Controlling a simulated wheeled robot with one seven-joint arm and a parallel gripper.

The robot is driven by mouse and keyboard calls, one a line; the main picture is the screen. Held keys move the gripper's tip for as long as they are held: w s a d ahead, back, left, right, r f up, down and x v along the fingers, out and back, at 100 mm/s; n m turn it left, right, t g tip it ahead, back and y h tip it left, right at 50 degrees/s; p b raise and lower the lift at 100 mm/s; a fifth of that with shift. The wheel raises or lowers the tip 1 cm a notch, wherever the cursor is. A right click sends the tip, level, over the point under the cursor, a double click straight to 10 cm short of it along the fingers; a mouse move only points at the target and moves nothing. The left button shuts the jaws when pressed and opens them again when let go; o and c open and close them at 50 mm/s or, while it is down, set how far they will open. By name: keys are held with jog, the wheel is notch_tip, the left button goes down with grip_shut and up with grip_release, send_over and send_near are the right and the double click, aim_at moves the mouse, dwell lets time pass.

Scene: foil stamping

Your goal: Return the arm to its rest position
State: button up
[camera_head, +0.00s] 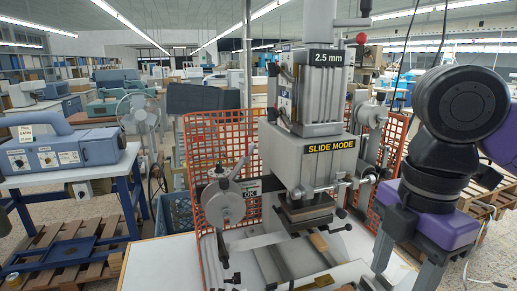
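My arm (455,150), with black joints and purple links, hangs down at the right side of the head view. My gripper (402,270) points downward at the lower right, to the right of the stamping machine (318,155). Its two grey fingers stand apart, and I see nothing held between them. The tip of the right finger runs to the bottom edge of the picture. The grey machine carries the labels "2.5 mm" and "SLIDE MODE". A small tan block (319,242) lies on the machine's bed below the press head. My arm hides part of the machine's right surroundings.
An orange mesh guard (205,145) stands around the machine's back and sides. A white worktop (150,268) lies at lower left. A blue-grey device (65,150) sits on a blue-framed table at left. Wooden pallets (75,240) lie on the floor. A lever with a red knob (361,38) rises above.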

jog(key=w+a+r+m+t+y, duration=0.3)
jog(key=w+a+r+t+y, duration=0.35)
jog(key=w+a, duration=0.5)
notch_tip(320, 180, up, 7)
jog(key=w+a+m+t+y+b, duration=0.2)
jog(key=m+t+y, duration=0.4)
jog(key=t+y, duration=0.15)
jog(key=s+d+f+m+t+h+b, duration=0.2)
jog(key=s+d+f+m+t+h, duration=0.3)
jog(key=d+f+m+h, duration=0.4)
jog(key=s+d+f+m+t+h+b, duration=0.2)
jog(key=s+d+f+m+t+h, duration=0.3)
jog(key=f+m, duration=0.4)
jog(key=s+f+n+g+b, duration=0.4)
jog(key=s+f+g, duration=0.5)
jog(key=s+f, duration=1.9)
jog(key=s+n, duration=0.1)
jog(key=s, duration=0.2)
jog(key=shift+n, duration=0.3)
